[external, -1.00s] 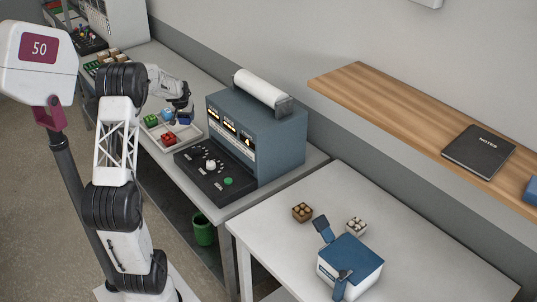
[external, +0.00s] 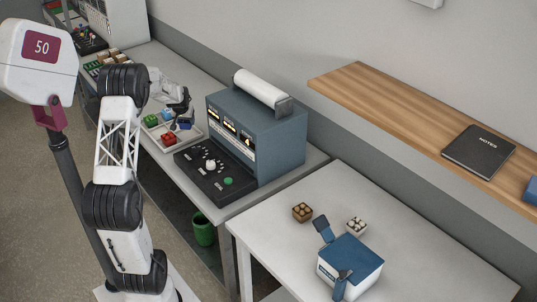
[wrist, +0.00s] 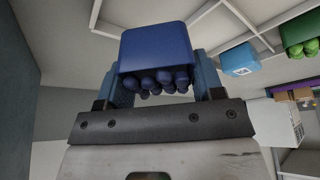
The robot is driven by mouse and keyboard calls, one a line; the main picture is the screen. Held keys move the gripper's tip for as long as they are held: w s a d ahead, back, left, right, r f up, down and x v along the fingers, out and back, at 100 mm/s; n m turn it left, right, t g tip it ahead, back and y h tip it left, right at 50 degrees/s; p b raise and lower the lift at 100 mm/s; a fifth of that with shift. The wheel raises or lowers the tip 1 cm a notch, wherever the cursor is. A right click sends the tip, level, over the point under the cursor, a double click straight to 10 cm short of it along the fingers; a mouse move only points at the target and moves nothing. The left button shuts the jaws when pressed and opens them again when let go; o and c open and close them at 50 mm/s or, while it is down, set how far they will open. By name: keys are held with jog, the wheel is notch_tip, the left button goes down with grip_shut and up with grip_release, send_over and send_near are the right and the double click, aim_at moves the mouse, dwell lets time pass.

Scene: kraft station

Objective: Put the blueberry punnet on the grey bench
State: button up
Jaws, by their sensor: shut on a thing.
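The blueberry punnet (wrist: 157,47) is dark blue, with dark round berries showing at its lower edge in the wrist view. My gripper (wrist: 160,84) is shut on it, one blue finger on each side. In the external view the punnet (external: 184,124) is small and partly hidden by my gripper (external: 181,113), at the right part of the pale divided tray (external: 190,139). I cannot tell whether it is clear of the tray floor. The tray stands on the long grey bench (external: 215,209).
The tray also holds a red punnet (external: 169,138), a green punnet (external: 150,120) and a light blue box (external: 166,114). A blue machine (external: 270,135) with a black control panel stands to the right. A white table (external: 270,240) in front carries a blue-lidded box (external: 350,265).

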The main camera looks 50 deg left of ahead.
aim_at(184, 121)
jog(key=shift+f, duration=2.05)
jog(key=shift+f, duration=0.4)
jog(key=o, duration=1.1)
jog(key=shift+r, duration=0.15)
jog(key=shift+v, duration=3.8)
